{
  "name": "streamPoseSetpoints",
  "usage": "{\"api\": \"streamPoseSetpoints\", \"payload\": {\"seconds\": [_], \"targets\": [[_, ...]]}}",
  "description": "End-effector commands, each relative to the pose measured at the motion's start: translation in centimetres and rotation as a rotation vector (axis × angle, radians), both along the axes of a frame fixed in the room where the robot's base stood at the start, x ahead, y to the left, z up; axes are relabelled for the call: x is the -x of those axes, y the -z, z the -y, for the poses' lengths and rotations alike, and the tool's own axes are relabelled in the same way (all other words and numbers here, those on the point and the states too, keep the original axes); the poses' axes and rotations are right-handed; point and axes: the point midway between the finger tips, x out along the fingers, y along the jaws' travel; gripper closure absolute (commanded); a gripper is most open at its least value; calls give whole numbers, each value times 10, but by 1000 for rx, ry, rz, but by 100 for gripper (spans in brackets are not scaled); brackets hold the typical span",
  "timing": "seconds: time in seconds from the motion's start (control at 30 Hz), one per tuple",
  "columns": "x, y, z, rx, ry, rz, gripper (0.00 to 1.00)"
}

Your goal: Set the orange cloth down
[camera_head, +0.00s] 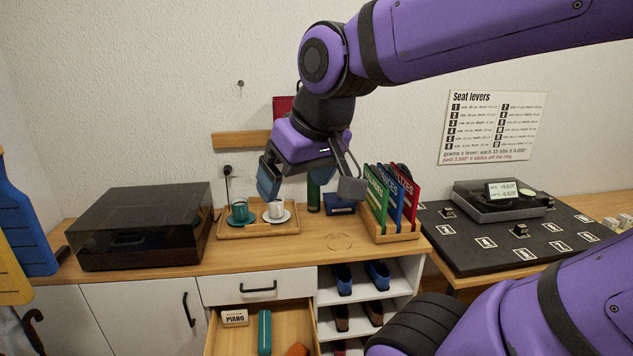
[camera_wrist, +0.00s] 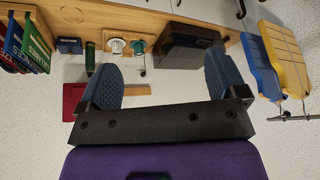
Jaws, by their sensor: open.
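An orange piece (camera_head: 297,349), which looks like the orange cloth, lies in the open drawer (camera_head: 232,340) at the bottom of the head view. The frame edge cuts it off, so its full shape is hidden. My gripper (camera_head: 309,188) is open and empty, high above the cabinet top and well apart from the orange piece. In the wrist view the two blue-grey fingers of my gripper (camera_wrist: 161,82) stand wide apart with nothing held between them. No cloth shows in the wrist view.
The drawer also holds a PIANO box (camera_head: 235,317) and a teal case (camera_head: 264,332). On the cabinet stand a turntable (camera_head: 140,230), a cup tray (camera_head: 258,231) and a rack of coloured folders (camera_head: 391,232). Shoes (camera_head: 343,279) fill open shelves. Bare wood lies before the rack.

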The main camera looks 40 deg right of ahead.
Motion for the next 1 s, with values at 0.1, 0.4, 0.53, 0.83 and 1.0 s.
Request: {"api": "streamPoseSetpoints", "payload": {"seconds": [0.1,0.4,0.53,0.83,1.0], "targets": [[24,-4,2,31,-22,17,9],[39,-4,4,54,-35,22,9],[39,-4,4,54,-36,22,9],[38,-4,4,53,-35,22,9],[38,-4,4,53,-35,22,9]]}}
